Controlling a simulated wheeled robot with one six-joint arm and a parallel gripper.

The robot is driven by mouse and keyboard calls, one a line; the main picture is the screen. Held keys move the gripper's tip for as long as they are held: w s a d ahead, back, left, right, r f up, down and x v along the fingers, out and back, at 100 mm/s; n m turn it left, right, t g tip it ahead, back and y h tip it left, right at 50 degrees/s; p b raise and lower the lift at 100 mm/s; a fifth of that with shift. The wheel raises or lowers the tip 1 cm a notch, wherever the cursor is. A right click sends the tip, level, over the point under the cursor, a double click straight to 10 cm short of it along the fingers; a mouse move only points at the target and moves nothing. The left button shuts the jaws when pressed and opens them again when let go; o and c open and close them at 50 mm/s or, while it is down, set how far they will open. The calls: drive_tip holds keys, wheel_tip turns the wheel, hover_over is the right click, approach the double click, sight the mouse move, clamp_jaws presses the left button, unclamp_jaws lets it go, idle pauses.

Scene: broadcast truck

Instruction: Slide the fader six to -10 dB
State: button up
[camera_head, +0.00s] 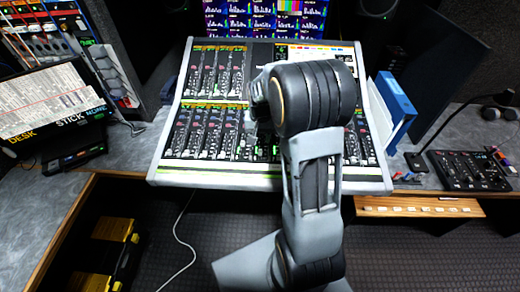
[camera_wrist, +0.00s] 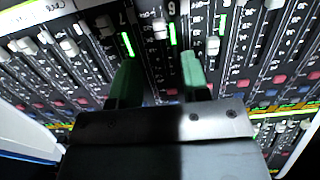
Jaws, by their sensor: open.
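The mixing console (camera_head: 215,180) stands on the desk in the head view, with rows of faders. My arm covers part of its right half and mostly hides my gripper there. In the wrist view my gripper (camera_wrist: 160,80) is open over the fader strips, its two green fingers apart with nothing between their tips. A pale fader cap (camera_wrist: 160,28), under a mark that looks like an upside-down 6, sits beyond the fingertips, roughly in line with the gap. I cannot read its dB position or tell whether the fingers touch the panel.
A blue binder (camera_head: 395,105) stands right of the console, and a small black mixer (camera_head: 468,170) lies farther right. Monitors (camera_head: 265,18) are behind.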

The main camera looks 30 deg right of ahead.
sight(260, 151)
wheel_tip(260, 151, down, 7)
drive_tip(key=shift+f, duration=0.2)
idle(0.4)
clamp_jaws()
idle(0.3)
